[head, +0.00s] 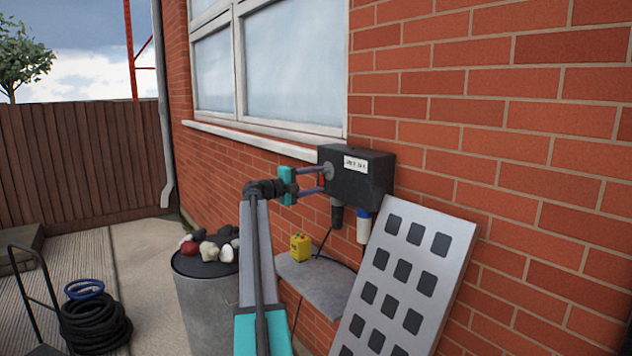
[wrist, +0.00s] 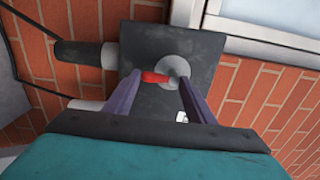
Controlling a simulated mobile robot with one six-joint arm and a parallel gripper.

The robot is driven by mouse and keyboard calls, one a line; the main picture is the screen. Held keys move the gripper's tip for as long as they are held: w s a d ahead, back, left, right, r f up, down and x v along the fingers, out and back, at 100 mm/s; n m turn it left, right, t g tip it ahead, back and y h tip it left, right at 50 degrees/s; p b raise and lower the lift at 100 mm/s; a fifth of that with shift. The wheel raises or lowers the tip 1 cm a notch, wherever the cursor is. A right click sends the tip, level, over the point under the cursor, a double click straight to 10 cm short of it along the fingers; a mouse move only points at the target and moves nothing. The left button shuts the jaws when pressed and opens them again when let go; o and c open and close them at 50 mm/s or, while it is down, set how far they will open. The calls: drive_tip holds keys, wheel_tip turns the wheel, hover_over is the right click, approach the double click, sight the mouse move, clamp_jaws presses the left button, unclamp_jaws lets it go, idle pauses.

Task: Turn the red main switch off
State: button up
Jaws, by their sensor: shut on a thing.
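The red main switch (wrist: 155,77) is a small red lever on a round grey disc (wrist: 172,68) on the face of a dark box (head: 357,178) fixed to the brick wall. In the wrist view the lever lies nearly level across the picture. My gripper (wrist: 159,78) has its two purple fingers on either side of the lever, shut on it. In the head view my gripper (head: 324,179) reaches the box's left face from the left, and only a sliver of red shows between the fingers.
A black plug and a white-and-blue plug (head: 363,228) hang under the box. A grey shelf (head: 325,283) with a yellow object (head: 300,247) is below. A grey panel with dark squares (head: 450,235) leans at right. A bin (head: 208,300) topped with stones stands left.

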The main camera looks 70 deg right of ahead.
drive_tip(key=o, duration=0.8)
drive_tip(key=shift+a+f, duration=0.1)
drive_tip(key=shift+f, duration=0.5)
drive_tip(key=shift+o, duration=0.3)
drive_tip(key=shift+r, duration=0.1)
drive_tip(key=shift+r, duration=0.25)
drive_tip(key=shift+w, duration=0.1)
drive_tip(key=b+v, duration=0.3)
drive_tip(key=v, duration=1)
drive_tip(key=shift+a, duration=0.25)
drive_tip(key=shift+w, duration=0.1)
